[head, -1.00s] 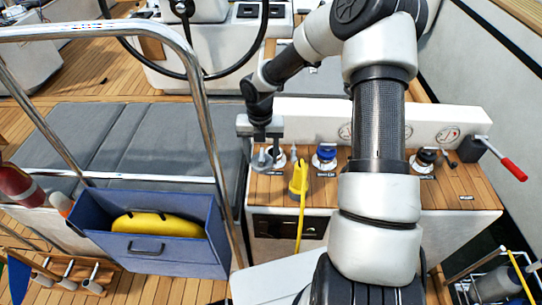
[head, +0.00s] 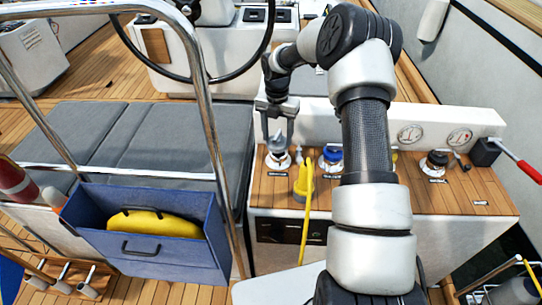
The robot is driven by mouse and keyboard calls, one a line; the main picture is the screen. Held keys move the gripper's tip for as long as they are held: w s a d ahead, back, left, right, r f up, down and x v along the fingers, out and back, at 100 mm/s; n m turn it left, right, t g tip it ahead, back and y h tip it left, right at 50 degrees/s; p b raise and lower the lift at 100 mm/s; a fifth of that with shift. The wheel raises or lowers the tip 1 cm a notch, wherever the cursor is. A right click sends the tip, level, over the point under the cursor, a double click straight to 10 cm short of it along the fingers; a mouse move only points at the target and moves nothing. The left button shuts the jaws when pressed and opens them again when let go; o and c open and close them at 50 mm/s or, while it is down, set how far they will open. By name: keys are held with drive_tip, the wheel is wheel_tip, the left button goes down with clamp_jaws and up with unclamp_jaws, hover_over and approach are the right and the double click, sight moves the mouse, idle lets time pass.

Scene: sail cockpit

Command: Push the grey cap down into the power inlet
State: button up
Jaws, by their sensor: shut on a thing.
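The grey cap (head: 277,140) is between the fingers of my gripper (head: 278,131) in the head view. My gripper points down and is shut on the cap. The cap is upright, directly above a round white-rimmed fitting (head: 278,161) at the left of the wooden-topped console, which looks like the power inlet. The cap appears to be over its mouth; I cannot tell whether they touch or how deep the cap sits.
A yellow plug with a yellow cable (head: 304,184) stands just right and in front of the inlet. A blue-topped fitting (head: 332,156) is farther right. A steel rail (head: 200,100) and a blue bin (head: 150,250) are at the left. A red-handled lever (head: 528,172) is at the right.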

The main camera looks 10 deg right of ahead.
sight(279, 142)
drive_tip(key=shift+m, duration=0.6)
drive_tip(key=shift+w+d+f+b, duration=0.3)
drive_tip(key=shift+w+f+b, duration=0.3)
drive_tip(key=shift+f+b, duration=0.3)
drive_tip(key=shift+w+d+f+b, duration=0.25)
drive_tip(key=shift+w+f+b, duration=0.4)
drive_tip(key=shift+f, duration=0.4)
drive_tip(key=shift+w+d+f+b, duration=0.3)
drive_tip(key=shift+w+f+b, duration=0.2)
drive_tip(key=shift+f+b, duration=0.45)
drive_tip(key=shift+f, duration=0.6)
drive_tip(key=o, duration=0.9)
drive_tip(key=shift+r, duration=0.1)
wheel_tip(279, 142, up, 11)
drive_tip(key=p, duration=0.7)
